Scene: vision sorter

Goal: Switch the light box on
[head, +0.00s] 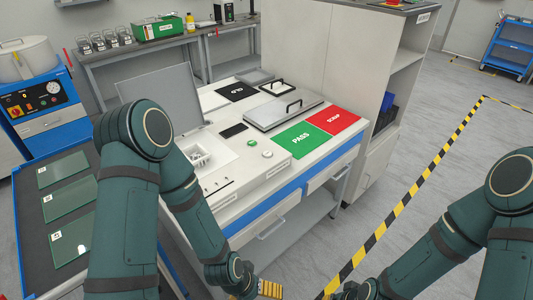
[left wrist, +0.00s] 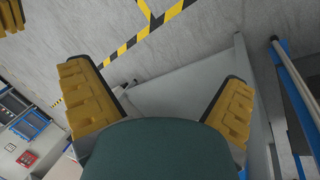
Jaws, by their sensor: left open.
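A pale bench unit (head: 282,178) stands in the centre of the head view. A flat box with a grey lid and black handle (head: 283,112) lies on it; I cannot tell for sure which part is the light box. A green round button (head: 267,154) and a pale round one (head: 252,143) sit on the unit's top. My left gripper (head: 270,289) is low at the bottom edge, in front of the unit and apart from it. Its yellow fingers are spread and empty in the left wrist view (left wrist: 157,85). My right arm's fingers are not clearly shown.
Green PASS (head: 300,140) and red SCRAP (head: 335,120) areas lie right of the buttons. A raised grey panel (head: 163,98) and a white tray (head: 207,154) are at left. Glass plates lie on a dark trolley (head: 30,212).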

